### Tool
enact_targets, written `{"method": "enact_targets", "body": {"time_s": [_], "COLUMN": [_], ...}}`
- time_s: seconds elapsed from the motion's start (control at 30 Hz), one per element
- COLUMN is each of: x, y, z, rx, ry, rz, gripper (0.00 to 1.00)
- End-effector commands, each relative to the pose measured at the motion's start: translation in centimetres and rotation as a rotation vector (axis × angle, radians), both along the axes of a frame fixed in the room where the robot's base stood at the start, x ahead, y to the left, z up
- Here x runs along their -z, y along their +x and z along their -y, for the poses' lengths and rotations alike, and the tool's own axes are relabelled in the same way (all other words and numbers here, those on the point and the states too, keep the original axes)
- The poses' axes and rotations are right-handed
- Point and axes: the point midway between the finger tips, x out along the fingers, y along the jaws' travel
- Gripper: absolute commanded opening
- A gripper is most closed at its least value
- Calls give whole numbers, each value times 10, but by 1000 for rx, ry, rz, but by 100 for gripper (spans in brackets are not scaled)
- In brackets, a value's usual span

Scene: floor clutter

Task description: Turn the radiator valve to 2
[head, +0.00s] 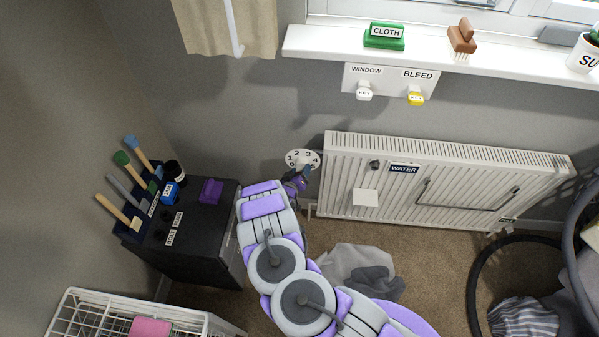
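The radiator valve dial (302,158) is a white disc at the left end of the white radiator (340,160). It carries the numbers 1, 2, 3 and 4 around its top edge. My arm reaches up from the bottom of the view, and my gripper (303,176) is at the lower edge of the dial. The gripper's fingers are small and dark here, and partly cover the bottom of the dial. I cannot tell whether they touch it, whether they are open, or which number is selected.
A black cabinet (195,262) with tools and a purple block (211,191) stands left of my arm. A white rack (75,310) is at lower left. Grey cloths (375,283) lie on the carpet under the radiator. Labelled key hooks (390,82) hang below the windowsill (450,60).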

Motion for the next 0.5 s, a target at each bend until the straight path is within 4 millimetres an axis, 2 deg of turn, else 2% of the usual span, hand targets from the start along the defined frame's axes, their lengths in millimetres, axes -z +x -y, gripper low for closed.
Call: {"method": "enact_targets", "body": {"time_s": [0.07, 0.3, 0.5], "x": [0, 1, 1], "y": [0, 0, 0], "z": [0, -1, -1], "rx": [-1, -2, -1], "ry": [0, 0, 10], "rz": [-1, -1, -2], "gripper": [49, 26, 25]}}
